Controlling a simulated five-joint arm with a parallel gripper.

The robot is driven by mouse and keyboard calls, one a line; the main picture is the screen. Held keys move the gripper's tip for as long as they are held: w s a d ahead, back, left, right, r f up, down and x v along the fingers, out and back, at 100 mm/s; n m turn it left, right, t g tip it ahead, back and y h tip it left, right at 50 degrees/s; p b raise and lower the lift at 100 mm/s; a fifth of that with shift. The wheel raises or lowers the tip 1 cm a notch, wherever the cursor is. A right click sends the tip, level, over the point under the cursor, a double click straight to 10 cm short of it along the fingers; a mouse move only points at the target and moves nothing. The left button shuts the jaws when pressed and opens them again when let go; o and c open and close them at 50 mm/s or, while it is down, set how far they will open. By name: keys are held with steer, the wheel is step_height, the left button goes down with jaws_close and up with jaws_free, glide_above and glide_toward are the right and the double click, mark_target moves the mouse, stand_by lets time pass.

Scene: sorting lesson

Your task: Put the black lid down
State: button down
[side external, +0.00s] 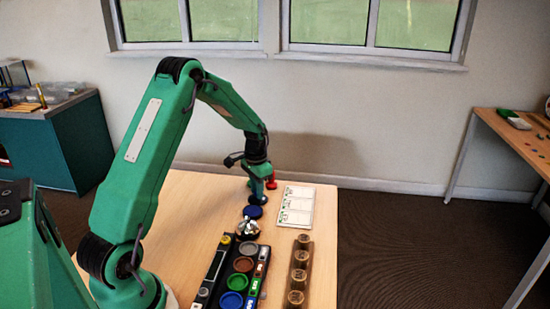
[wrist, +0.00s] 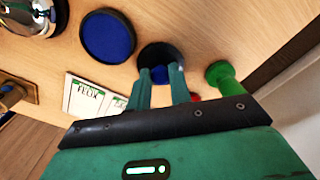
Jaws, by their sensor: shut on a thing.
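My gripper (side external: 258,190) is near the far end of the wooden table, pointing down. In the wrist view its two fingers (wrist: 160,72) are shut on the black lid (wrist: 160,50), a round dark disc with some blue showing between the fingers. In the side view the lid (side external: 258,200) is a small dark disc at the fingertips. It is at or close to the table top; I cannot tell whether it touches. The fingers hide part of it.
A blue disc with a dark rim (wrist: 107,36) lies beside the lid. A shiny round object (side external: 247,229) stands nearer. A green peg-like piece (wrist: 221,76) and a red one (side external: 271,183) are close by. White cards (side external: 296,205), a dark tray (side external: 227,264) and a wooden rack (side external: 300,272) lie around.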

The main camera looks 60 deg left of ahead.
steer(key=shift+f, duration=0.15)
steer(key=c, duration=1.3)
jaws_free()
step_height(320, 180, up, 12)
steer(key=shift+r, duration=0.2)
